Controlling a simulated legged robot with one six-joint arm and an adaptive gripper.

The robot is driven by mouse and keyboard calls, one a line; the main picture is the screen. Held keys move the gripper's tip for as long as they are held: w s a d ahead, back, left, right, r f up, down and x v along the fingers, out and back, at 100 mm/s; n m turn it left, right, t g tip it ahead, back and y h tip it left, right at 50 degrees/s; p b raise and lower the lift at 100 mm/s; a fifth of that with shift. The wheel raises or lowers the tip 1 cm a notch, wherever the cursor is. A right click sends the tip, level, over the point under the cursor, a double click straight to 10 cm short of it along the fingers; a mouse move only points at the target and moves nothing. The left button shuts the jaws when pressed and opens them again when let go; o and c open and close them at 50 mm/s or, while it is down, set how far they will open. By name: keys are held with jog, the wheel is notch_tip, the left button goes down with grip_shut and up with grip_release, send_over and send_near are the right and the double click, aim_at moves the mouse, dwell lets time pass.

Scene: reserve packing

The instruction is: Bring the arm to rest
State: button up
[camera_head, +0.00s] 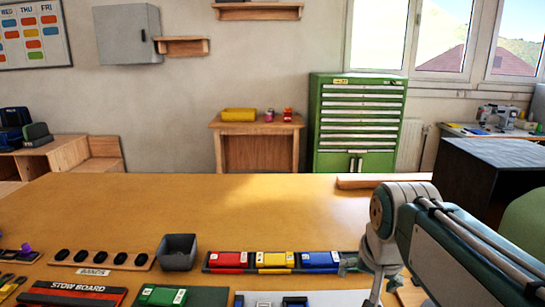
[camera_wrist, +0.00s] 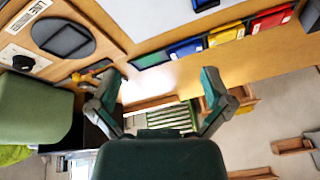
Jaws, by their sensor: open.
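My arm (camera_head: 465,250) reaches in from the lower right in the head view, over the right part of the wooden bench (camera_head: 180,205). Its far end hangs over the bench near the blue box (camera_head: 321,259). My gripper (camera_wrist: 160,75) shows in the wrist view with its two green fingers spread wide apart. Nothing is between the fingers. The wrist camera sees the room tilted, with the bench across the top. In the head view the fingers are small and partly hidden by my arm.
A red box (camera_head: 228,260), a yellow box (camera_head: 275,259) and the blue box stand in a row. A green box (camera_head: 162,296), a grey bin (camera_head: 178,252) and a strip of black knobs (camera_head: 101,258) lie left. The bench's far half is mostly clear.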

jog(key=s+f+n, duration=0.2)
jog(key=s+f, duration=0.1)
jog(key=s, duration=0.3)
jog(key=s+f+n+t, duration=0.1)
jog(key=s+f+n, duration=0.1)
jog(key=s+f, duration=0.2)
jog(key=shift+s+a, duration=0.25)
jog(key=shift+s, duration=0.8)
